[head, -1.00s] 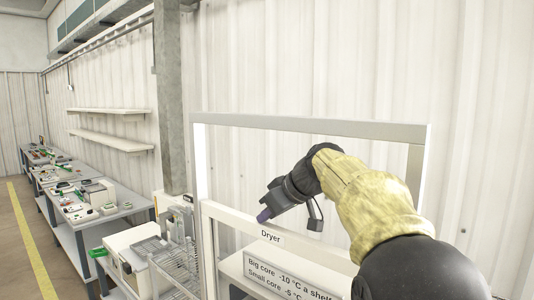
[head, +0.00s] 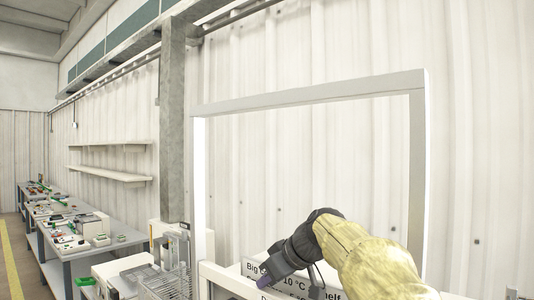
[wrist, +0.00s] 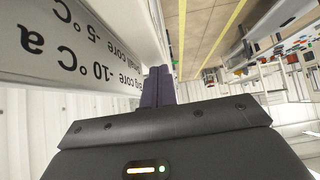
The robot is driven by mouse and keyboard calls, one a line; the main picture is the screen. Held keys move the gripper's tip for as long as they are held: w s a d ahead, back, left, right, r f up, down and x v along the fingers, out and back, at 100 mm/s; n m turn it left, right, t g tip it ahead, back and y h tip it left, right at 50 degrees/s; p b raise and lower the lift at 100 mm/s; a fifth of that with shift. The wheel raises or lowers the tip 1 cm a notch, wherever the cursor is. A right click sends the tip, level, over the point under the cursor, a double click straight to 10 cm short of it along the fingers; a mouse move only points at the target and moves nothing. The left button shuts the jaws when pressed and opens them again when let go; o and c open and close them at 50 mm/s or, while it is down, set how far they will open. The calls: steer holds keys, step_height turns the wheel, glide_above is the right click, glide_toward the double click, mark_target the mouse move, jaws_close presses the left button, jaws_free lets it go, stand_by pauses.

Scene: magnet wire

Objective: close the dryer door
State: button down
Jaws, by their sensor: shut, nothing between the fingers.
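The dryer shows as a tall white open frame (head: 310,95) in the head view, with the wall visible through it. A sign with black text (head: 322,280) about big and small cores sits low in it, partly hidden by my arm. I cannot tell which parts are door and which are body. My gripper (head: 240,284) has its dark purple fingers pressed together and empty, low at the frame's left side. In the wrist view the shut fingers (wrist: 158,85) are close beside the white sign panel (wrist: 70,35); I cannot tell whether they touch.
A grey pillar (head: 173,130) stands left of the frame. A wire rack (head: 172,282) and a white box-like device (head: 122,272) are close on the left. Workbenches (head: 85,243) with small items run back along the wall. A yellow floor line (head: 8,262) marks open floor.

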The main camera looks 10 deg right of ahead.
steer(key=shift+f+b, duration=0.35)
steer(key=shift+f, duration=0.4)
steer(key=shift+r+p, duration=0.4)
steer(key=shift+r, duration=0.1)
step_height(320, 180, up, 3)
steer(key=p, duration=0.2)
steer(key=shift+w+r+p, duration=0.1)
steer(key=shift+r+p, duration=0.05)
steer(key=shift+p, duration=0.15)
steer(key=v, duration=1)
steer(key=shift+p, duration=0.35)
